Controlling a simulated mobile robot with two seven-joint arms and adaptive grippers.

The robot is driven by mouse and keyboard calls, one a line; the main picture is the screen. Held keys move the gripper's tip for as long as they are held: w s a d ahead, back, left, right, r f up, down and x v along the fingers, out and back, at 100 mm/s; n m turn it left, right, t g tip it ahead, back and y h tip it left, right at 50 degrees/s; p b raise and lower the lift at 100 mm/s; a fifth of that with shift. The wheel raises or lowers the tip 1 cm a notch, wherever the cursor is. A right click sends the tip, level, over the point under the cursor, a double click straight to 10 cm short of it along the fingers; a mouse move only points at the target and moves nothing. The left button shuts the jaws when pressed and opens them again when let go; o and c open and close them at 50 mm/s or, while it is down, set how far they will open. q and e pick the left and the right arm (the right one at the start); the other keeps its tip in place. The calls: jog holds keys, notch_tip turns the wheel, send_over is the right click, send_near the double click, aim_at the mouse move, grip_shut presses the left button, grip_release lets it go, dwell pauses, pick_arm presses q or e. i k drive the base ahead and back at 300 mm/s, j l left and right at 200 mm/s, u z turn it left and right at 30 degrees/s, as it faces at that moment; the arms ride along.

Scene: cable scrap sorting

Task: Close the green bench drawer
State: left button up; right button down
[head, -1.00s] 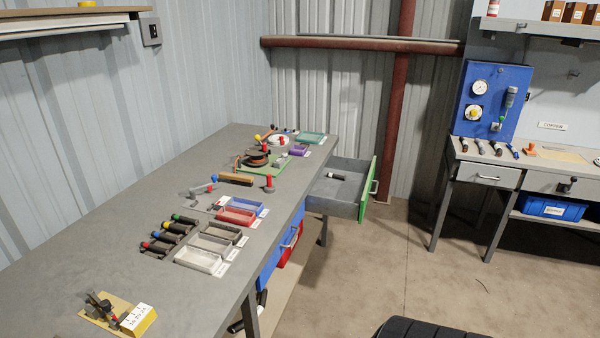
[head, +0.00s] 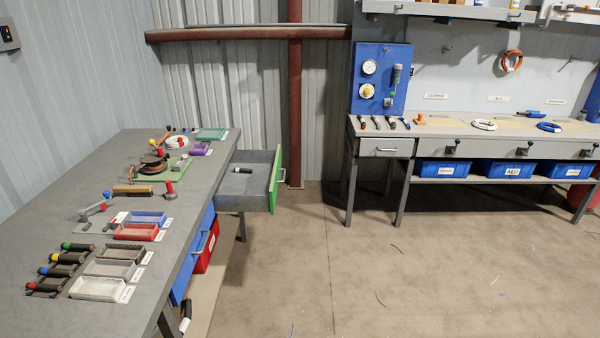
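The green bench drawer (head: 274,181) is pulled out to the right from the long grey bench (head: 105,226). Its green front with a handle faces right, and its grey inside shows. A dark cylindrical piece with a white end (head: 243,170) lies in it. A blue drawer front (head: 199,252) sits nearer on the same side of the bench and appears shut. Neither of my grippers shows in the head view.
Trays, tools and cable pieces cover the bench top. A second bench (head: 430,131) with blue bins (head: 505,169) stands along the back wall. The concrete floor (head: 400,270) right of the drawer is mostly free, with a few wire scraps.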

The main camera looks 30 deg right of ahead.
aim_at(256, 191)
jog(key=l+z, duration=0.2)
jog(key=l, duration=0.2)
jog(key=i+l+z, duration=0.25)
jog(key=l+z, duration=0.2)
jog(key=l, duration=0.25)
jog(key=i, duration=0.4)
jog(key=l+u, duration=0.05)
